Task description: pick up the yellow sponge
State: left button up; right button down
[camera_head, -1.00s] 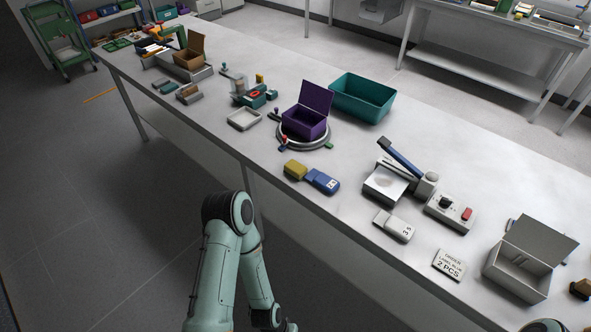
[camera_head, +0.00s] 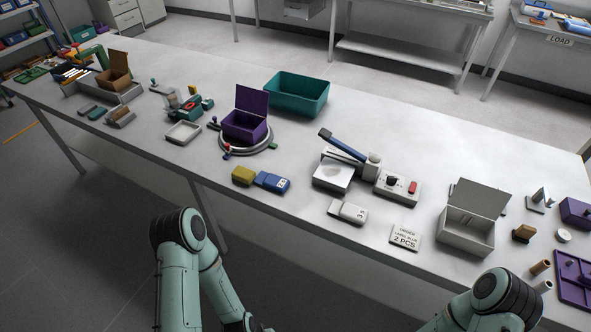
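The yellow sponge (camera_head: 243,175) lies on the white table near its front edge, left of the middle in the head view. It sits right beside a blue block with a white label (camera_head: 272,182); the two look nearly touching. My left arm comes in at the bottom, in front of the table, and its gripper is out of the picture. My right arm shows at the bottom right, and its gripper is also out of the picture. Nothing covers the sponge.
On the table (camera_head: 300,222) stand a purple open box (camera_head: 245,126) on a round base, a teal bin (camera_head: 297,94), a blue-handled press (camera_head: 345,150), a white labelled block (camera_head: 347,212), an order sign (camera_head: 405,237) and a grey open box (camera_head: 468,231). Bare table surrounds the sponge's left side.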

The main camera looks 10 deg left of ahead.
aim_at(241, 175)
jog(key=j+z, duration=0.15)
jog(key=z, duration=0.25)
jog(key=j+z, duration=0.15)
jog(key=z, duration=0.3)
jog(key=j+z, duration=0.25)
jog(key=j, duration=0.3)
jog(key=k+j+z, duration=0.1)
jog(key=j+z, duration=0.2)
jog(key=j, duration=0.2)
